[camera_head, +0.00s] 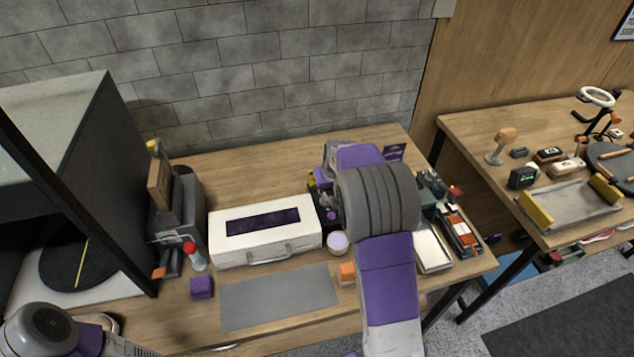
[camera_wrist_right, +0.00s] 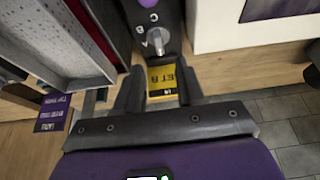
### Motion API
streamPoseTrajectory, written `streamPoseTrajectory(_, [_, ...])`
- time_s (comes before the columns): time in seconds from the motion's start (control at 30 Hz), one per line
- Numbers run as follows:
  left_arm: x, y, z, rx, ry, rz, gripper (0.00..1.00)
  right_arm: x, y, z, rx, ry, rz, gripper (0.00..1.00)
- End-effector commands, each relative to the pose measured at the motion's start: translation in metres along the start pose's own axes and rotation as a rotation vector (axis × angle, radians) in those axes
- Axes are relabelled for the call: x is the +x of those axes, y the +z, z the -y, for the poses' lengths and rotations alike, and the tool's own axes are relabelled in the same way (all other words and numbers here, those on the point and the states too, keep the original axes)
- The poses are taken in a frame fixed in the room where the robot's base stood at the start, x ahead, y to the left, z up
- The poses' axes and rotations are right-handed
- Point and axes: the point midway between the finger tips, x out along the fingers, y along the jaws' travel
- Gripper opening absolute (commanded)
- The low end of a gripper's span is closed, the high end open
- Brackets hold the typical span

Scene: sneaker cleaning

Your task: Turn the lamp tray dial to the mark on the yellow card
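In the right wrist view, the dial (camera_wrist_right: 157,38) is a pale metal knob on a dark panel, with small letters beside it that look like C and B. The yellow card (camera_wrist_right: 161,80) is below the knob, showing upside-down print that seems to read SET B. My right gripper (camera_wrist_right: 162,75) is open. Its two dark fingers are apart, either side of the card in the picture, and their tips are just short of the knob. No contact with the knob shows. In the head view my right arm hides the dial and most of the gripper. My left gripper is not in view.
A white case (camera_head: 235,245) stands left of my right arm, with a grey mat (camera_head: 278,298) before it. A purple block (camera_head: 202,287) and a red-capped bottle (camera_head: 193,257) are near. A second table (camera_head: 475,125) stands at right. A dark open box (camera_head: 110,150) is at left.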

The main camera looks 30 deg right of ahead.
Motion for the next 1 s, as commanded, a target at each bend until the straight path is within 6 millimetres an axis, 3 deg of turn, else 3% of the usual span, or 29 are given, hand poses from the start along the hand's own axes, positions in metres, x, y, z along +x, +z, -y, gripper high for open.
streamPoseTrajectory(0.4, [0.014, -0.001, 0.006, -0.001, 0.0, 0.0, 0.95, 0.062, 0.001, 0.0, 0.0, 0.002, 0.002, 0.38])
streamPoseTrajectory(0.8, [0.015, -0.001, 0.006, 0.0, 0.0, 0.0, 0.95, 0.072, 0.0, 0.0, -0.001, 0.0, 0.001, 0.38])
streamPoseTrajectory(0.87, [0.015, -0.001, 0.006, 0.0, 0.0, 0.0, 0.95, 0.072, 0.0, 0.0, 0.0, 0.0, 0.001, 0.32])
streamPoseTrajectory(1.0, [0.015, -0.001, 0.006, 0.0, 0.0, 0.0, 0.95, 0.072, 0.001, 0.0, 0.0, 0.0, 0.001, 0.11])
